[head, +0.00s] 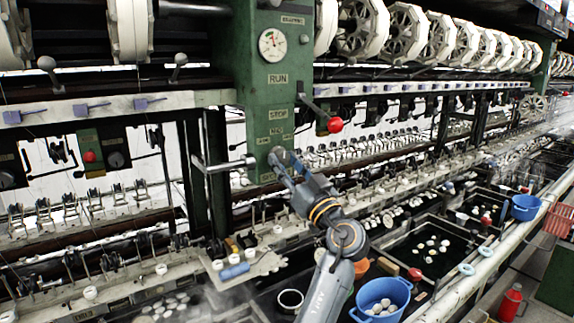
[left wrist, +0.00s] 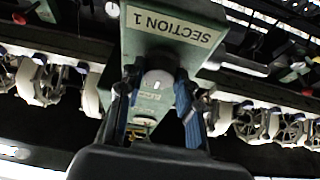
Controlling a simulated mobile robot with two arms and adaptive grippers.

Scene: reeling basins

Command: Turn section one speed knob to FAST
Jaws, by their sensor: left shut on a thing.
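The green section post (head: 250,75) stands in the middle of the head view, with RUN and STOP plates on its face. In the left wrist view it shows as a green column (left wrist: 150,33) with a SECTION 1 plate. The grey round speed knob (left wrist: 157,80) sits on its face. My left gripper (head: 280,160) is at the lower part of the post, and its fingers (left wrist: 157,105) are closed around the knob. The gripper covers most of the knob in the head view, and its pointer setting cannot be read. My right gripper is not in view.
A red-ball lever (head: 335,125) sticks out right of the post. A gauge (head: 272,45) sits high on the post. A grey handle (head: 225,165) juts out left of my gripper.

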